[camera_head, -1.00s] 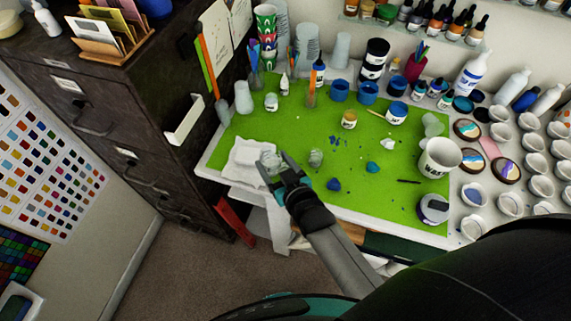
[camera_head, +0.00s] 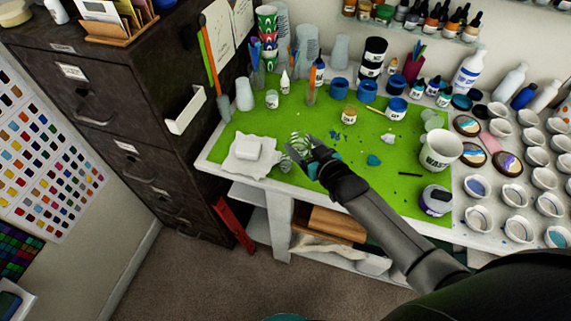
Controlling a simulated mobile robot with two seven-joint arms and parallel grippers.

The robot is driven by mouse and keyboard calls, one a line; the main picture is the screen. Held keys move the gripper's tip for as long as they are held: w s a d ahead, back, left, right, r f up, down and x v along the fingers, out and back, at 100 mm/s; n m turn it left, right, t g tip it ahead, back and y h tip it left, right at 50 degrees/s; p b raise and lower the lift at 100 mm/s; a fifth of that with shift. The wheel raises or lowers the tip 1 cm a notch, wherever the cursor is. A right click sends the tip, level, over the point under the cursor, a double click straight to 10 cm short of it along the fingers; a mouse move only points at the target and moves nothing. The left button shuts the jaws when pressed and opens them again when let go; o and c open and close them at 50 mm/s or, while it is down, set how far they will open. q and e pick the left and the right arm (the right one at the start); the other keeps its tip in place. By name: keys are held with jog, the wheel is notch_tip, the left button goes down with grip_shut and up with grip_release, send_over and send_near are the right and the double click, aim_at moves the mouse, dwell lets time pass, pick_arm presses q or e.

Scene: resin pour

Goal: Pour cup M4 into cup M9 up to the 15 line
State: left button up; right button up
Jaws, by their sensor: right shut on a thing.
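My right gripper (camera_head: 301,146) is shut on a small clear cup (camera_head: 299,138) over the front part of the green mat. A second small clear cup (camera_head: 286,163) shows just below and left of the fingers, near the mat's front edge. The labels on both cups are too small to read, so I cannot tell which is M4 and which is M9. The fill levels and the 15 line cannot be made out. I cannot tell whether the held cup is tilted. My left gripper is not in view.
A white cloth (camera_head: 241,167) lies left of the cups. The green mat (camera_head: 233,135) carries jars behind and paint blobs to the right. A WASTE cup (camera_head: 440,149) and a lidded jar (camera_head: 435,201) stand at the right. A dark cabinet (camera_head: 100,110) borders the left.

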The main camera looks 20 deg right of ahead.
jog(key=shift+w+d, duration=0.15)
jog(key=shift+d, duration=0.5)
jog(key=shift+r, duration=0.2)
jog(key=shift+w+a+r+n+h+p, duration=0.1)
jog(key=shift+a+r+n+h+p, duration=0.15)
jog(key=shift+n+h+p, duration=0.3)
jog(key=shift+a+n, duration=0.1)
jog(key=shift+n, duration=0.35)
jog(key=shift+a+g+h, duration=0.1)
jog(key=shift+g+h, duration=0.2)
jog(key=shift+h, duration=0.15)
jog(key=shift+a+n+h+b, duration=0.4)
jog(key=shift+n+h+b, duration=0.2)
jog(key=shift+n+b, duration=0.4)
jog(key=shift+a+f+n+h+b, duration=0.15)
jog(key=shift+f+n+h+b, duration=0.1)
jog(key=shift+n+h+b, duration=0.5)
jog(key=shift+a+f+n+h+b, duration=0.2)
jog(key=shift+n+h+b, duration=0.35)
jog(key=shift+n+b, duration=0.5)
jog(key=shift+r, duration=0.1)
jog(key=shift+w, duration=0.1)
pick_arm(q)
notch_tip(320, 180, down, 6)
jog(key=b, duration=0.1)
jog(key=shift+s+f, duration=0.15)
pick_arm(e)
jog(key=shift+a+f+n+h, duration=0.15)
jog(key=shift+f+n+h, duration=0.05)
jog(key=shift+n+h, duration=0.3)
